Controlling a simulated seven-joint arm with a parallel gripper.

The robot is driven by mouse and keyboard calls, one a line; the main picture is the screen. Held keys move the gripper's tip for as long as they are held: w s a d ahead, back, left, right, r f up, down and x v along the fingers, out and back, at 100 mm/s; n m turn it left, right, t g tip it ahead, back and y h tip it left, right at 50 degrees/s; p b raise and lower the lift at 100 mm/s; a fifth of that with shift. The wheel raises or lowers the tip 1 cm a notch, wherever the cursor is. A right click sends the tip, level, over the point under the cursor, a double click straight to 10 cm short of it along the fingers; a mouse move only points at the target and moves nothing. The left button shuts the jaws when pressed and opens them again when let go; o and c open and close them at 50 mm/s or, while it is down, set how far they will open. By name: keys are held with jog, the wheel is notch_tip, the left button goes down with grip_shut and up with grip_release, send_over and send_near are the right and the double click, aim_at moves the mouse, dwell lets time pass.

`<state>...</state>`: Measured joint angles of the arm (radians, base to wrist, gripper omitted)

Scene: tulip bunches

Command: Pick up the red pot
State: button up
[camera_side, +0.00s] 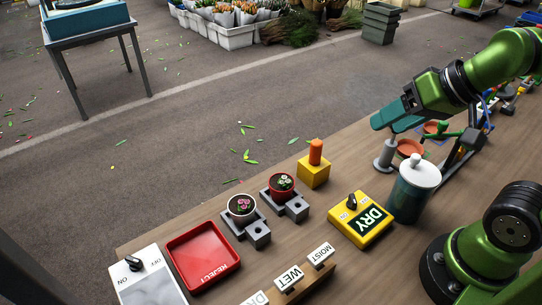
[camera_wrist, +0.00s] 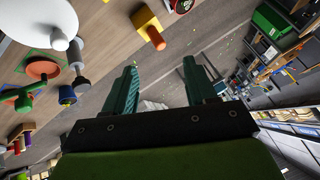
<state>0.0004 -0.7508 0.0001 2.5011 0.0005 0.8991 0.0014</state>
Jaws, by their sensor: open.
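The red pot (camera_side: 281,186), with dark soil and a pale flower, sits upright in a grey holder (camera_side: 297,209) near the table's far edge. At the top edge of the wrist view, a cut-off red round thing (camera_wrist: 181,5) looks like this pot. My gripper (camera_side: 384,117) is up and to the right of the pot, well apart from it. In the wrist view my gripper (camera_wrist: 160,72) has its two teal fingers spread with nothing between them.
A pink-flowered pot (camera_side: 241,206) sits in a holder just left. A red REJECT tray (camera_side: 203,255) lies left.

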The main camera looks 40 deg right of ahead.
jog(key=shift+o, duration=0.2)
jog(key=o, duration=0.7)
jog(key=n+g+h, duration=0.2)
jog(key=n+g, duration=0.4)
jog(key=g, duration=0.1)
send_over(281, 184)
jog(key=w, duration=0.1)
notch_tip(281, 184, down, 7)
jog(key=w+r, duration=0.1)
jog(key=r, duration=0.1)
jog(key=f, duration=1.1)
jog(key=shift+s+d, duration=0.1)
jog(key=shift+d, duration=0.25)
jog(key=shift+s+d+f, duration=0.1)
jog(key=shift+d+f, duration=0.05)
jog(key=shift+f, duration=1.4)
jog(key=shift+s+d+f, duration=0.1)
jog(key=shift+f, duration=1.45)
